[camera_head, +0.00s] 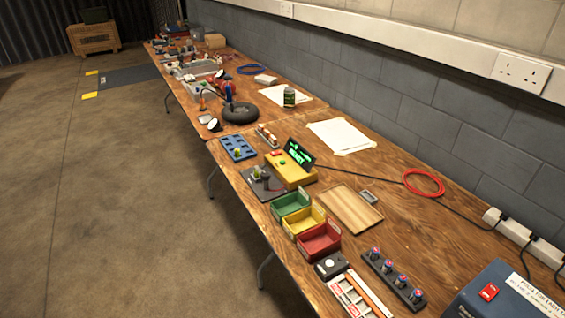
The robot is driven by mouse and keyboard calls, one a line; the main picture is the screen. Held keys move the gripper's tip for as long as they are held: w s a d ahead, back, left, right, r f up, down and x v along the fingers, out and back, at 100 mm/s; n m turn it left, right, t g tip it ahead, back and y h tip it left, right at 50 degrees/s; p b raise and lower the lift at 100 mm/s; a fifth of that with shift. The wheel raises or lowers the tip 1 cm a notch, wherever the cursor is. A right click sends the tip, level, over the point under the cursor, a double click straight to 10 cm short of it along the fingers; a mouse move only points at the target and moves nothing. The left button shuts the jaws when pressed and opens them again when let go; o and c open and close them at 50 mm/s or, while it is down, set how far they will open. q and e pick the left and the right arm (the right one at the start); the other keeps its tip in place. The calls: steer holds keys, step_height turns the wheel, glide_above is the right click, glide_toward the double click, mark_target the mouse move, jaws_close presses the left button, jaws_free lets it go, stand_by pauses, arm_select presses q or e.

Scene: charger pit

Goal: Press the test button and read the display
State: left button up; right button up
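A yellow tester box (291,175) stands on the wooden workbench, in the middle of the head view. A tilted black display (301,153) at its back shows bright green characters, too small to read with certainty. A small green button (283,162) and a red one (276,153) sit on the left part of the box. I cannot tell which of them is the test button. A dark fixture (263,183) with upright parts stands just left of the box. Neither of my grippers is in view.
Green (291,205), yellow (304,221) and red (319,241) bins stand in front of the tester. A wooden board (348,209) lies to their right. A blue tray (238,147) is at the bench's left edge. A cable crosses toward a red coil (424,183). The floor at left is mostly clear.

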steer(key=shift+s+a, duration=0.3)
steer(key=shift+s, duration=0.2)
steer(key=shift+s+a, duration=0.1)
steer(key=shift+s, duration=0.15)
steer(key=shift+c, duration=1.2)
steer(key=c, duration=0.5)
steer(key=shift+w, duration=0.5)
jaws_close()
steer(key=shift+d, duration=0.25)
